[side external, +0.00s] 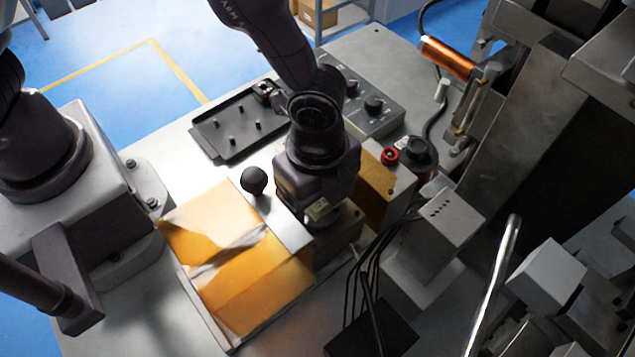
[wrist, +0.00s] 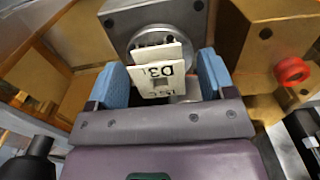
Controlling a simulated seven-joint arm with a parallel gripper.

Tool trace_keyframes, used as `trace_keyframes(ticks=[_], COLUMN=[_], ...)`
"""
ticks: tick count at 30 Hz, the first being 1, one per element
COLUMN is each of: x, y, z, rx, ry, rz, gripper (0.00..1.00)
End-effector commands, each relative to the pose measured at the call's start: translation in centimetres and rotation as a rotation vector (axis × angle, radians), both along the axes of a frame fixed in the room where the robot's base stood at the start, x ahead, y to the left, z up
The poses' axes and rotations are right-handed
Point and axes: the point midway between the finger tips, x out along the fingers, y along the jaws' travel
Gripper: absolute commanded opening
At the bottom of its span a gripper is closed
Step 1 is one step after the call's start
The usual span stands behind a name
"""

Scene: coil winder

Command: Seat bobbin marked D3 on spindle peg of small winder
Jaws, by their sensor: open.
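The bobbin marked D3 (wrist: 160,72) is a pale block with end plates, its lettering upside down in the wrist view. It sits between the blue fingers of my gripper (wrist: 162,75), which is open with a gap visible beside the bobbin. Behind the bobbin is a round metal disc (wrist: 143,38) on the grey face of the small winder (wrist: 115,20). The spindle peg is hidden, so I cannot tell how far the bobbin is on it. In the side external view my gripper (side external: 318,212) points down at the winder, and my wrist hides the bobbin.
A red button (wrist: 292,71) is on the winder's yellow right side. In the side external view, a black ball knob (side external: 253,180) and yellow cover (side external: 240,265) lie left of my gripper. A dark pegged tray (side external: 222,150) and control box (side external: 370,85) stand behind. Black cables (side external: 385,250) run at right.

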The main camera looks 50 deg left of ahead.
Motion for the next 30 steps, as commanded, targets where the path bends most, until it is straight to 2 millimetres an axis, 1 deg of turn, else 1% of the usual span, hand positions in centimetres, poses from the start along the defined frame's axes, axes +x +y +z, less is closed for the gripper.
trace_keyframes(ticks=[2, 5, 8, 12, 18, 21, 24, 30], x=[0.0, 0.1, 0.1, 0.1, 0.1, 0.0, 0.0, 0.0], y=[0.0, -0.1, -0.1, -0.1, 0.0, 0.0, 0.0, 0.0], z=[0.4, 1.6, 3.6, 6.9, 10.7, 12.0, 12.6, 13.0], rx=[-0.002, -0.004, -0.005, -0.005, -0.004, -0.002, -0.001, 0.000], ry=[-0.002, -0.003, -0.005, -0.007, -0.005, -0.003, -0.001, 0.000], rz=[0.000, 0.001, 0.002, 0.001, 0.000, -0.001, 0.000, 0.000], gripper=[0.76, 0.76, 0.76, 0.76, 0.76, 0.76, 0.76, 0.76])
